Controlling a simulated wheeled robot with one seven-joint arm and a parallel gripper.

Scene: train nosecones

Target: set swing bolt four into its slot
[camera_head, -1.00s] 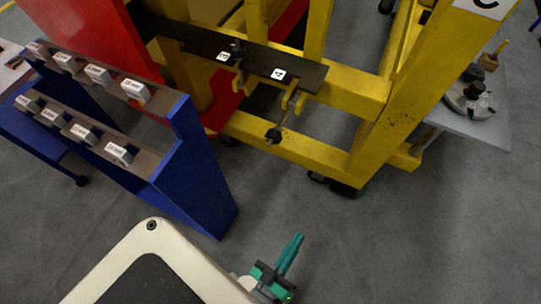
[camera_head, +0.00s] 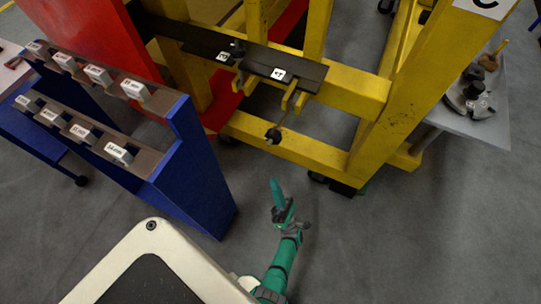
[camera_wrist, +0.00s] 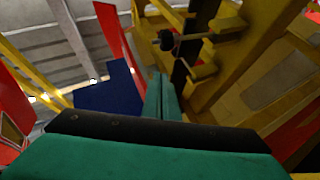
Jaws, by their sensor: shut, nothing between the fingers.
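Swing bolt four (camera_head: 281,122) hangs down and outward from the yellow frame, below the plate marked 4 (camera_head: 279,73). Its dark knob (camera_head: 273,136) is at the lower end. Two yellow prongs (camera_head: 294,98) with a gap between them stick out under the plate; they look like its slot. In the wrist view a dark knob (camera_wrist: 166,40) on a rod shows beside yellow prongs (camera_wrist: 203,72), beyond my fingers. My green gripper (camera_head: 277,187) is shut and empty, pointing up below the knob and apart from it. It also shows in the wrist view (camera_wrist: 161,82).
Another dark knob (camera_head: 238,46) sits by the plate marked 3. A blue rack (camera_head: 190,165) with labelled sockets stands at the left. A grey table (camera_head: 480,125) with metal parts is at the right. Grey floor (camera_head: 400,240) is open in front of the yellow frame.

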